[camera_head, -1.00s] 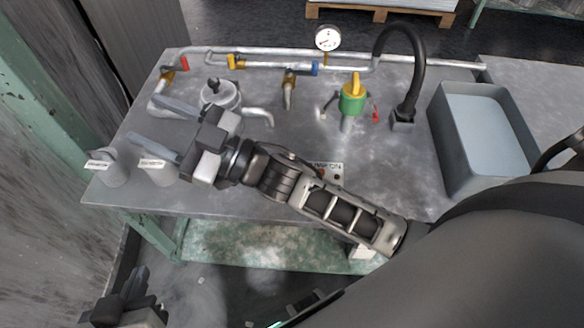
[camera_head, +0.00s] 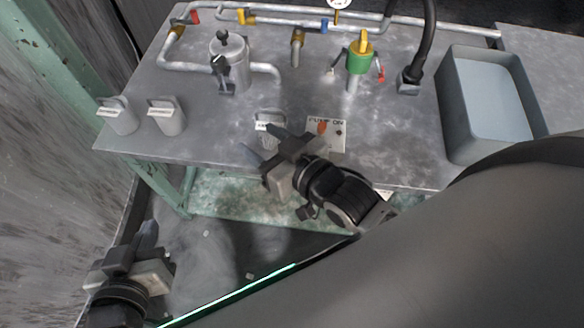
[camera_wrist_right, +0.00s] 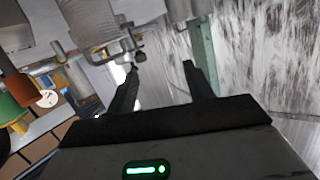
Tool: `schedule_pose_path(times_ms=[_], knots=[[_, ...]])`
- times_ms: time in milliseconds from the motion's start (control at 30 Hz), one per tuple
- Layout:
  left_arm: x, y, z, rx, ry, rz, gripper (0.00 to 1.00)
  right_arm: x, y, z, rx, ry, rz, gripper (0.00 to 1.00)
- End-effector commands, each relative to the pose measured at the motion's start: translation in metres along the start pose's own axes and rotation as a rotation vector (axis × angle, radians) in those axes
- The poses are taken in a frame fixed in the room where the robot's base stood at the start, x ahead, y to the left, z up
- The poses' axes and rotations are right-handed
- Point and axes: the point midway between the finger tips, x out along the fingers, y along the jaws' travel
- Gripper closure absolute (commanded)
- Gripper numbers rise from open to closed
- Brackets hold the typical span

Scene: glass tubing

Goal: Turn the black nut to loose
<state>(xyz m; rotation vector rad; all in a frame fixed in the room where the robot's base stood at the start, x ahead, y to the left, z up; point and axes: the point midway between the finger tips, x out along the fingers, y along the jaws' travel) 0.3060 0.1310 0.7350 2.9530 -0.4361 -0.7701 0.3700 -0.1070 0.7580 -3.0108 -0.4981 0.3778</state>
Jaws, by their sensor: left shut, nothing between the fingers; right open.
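A grey metal canister (camera_head: 229,60) stands upright at the left of the table, with a small black knob on top. A black nut-like fitting (camera_head: 221,68) shows on its side; I cannot tell for sure that it is the black nut. My right gripper (camera_head: 260,142) is open and empty over the table's front edge, in front of and apart from the canister. Its spread fingers show in the right wrist view (camera_wrist_right: 160,68), with a small dark fitting beyond the left fingertip. My left gripper (camera_head: 147,232) is shut and empty, low at the left, off the table.
Grey labelled cups (camera_head: 167,117) stand at the table's front left, and another is beside my right gripper. Pipes (camera_head: 340,22) run along the back. A green and yellow valve (camera_head: 360,60), a black hose (camera_head: 429,40) and a grey tub (camera_head: 440,105) stand further right.

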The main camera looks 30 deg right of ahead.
Motion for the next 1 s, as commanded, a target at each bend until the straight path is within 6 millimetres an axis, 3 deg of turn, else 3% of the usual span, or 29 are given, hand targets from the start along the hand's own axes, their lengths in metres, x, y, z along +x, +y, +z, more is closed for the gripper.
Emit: schedule_pose_path(times_ms=[200,400,1000], knots=[[-0.001,0.0,-0.001,0.0,0.0,0.0,1.0,-0.024,0.006,0.028,0.031,-0.131,0.032,0.48],[-0.001,0.0,-0.001,0.0,0.0,0.0,1.0,-0.038,0.008,0.043,0.045,-0.204,0.043,0.48],[-0.002,0.001,0.002,-0.003,-0.007,0.0,1.0,-0.043,0.009,0.047,0.05,-0.227,0.046,0.48]])
